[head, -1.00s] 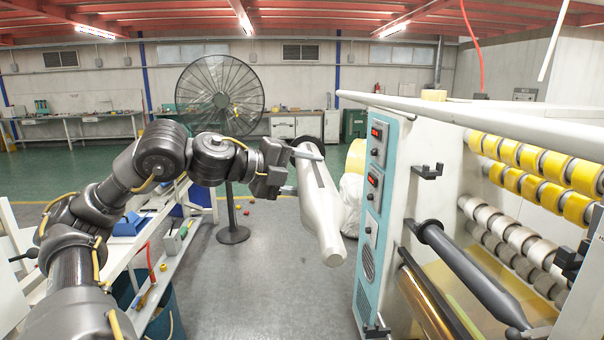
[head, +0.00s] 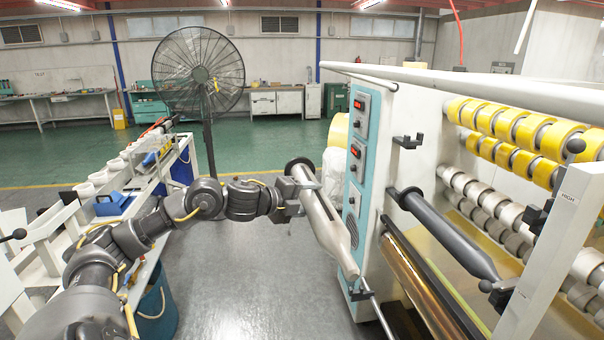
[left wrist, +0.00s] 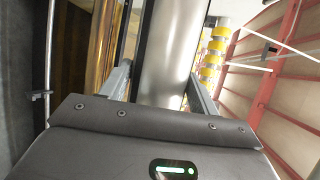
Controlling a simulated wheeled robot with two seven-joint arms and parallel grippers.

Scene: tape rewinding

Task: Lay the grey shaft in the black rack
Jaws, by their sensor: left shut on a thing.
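The grey shaft (head: 325,220) is a light grey roller with a dark far end. It slants down toward me, in front of the machine's blue control panel. My left gripper (head: 298,192) is shut on it near its far end; in the left wrist view the shaft (left wrist: 168,55) lies between the two fingers (left wrist: 160,92). The shaft is in the air, left of the machine. A black bracket (head: 408,142) sticks out of the machine's side panel and looks empty; I cannot tell whether it is part of the black rack. My right gripper is not in view.
A dark roller (head: 440,235) is mounted on the machine, below the bracket. Yellow tape rolls (head: 510,125) sit at right. A metal rod (head: 378,310) projects near the shaft's lower end. A white workbench (head: 110,215) stands left, a fan (head: 198,70) behind. Floor between is clear.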

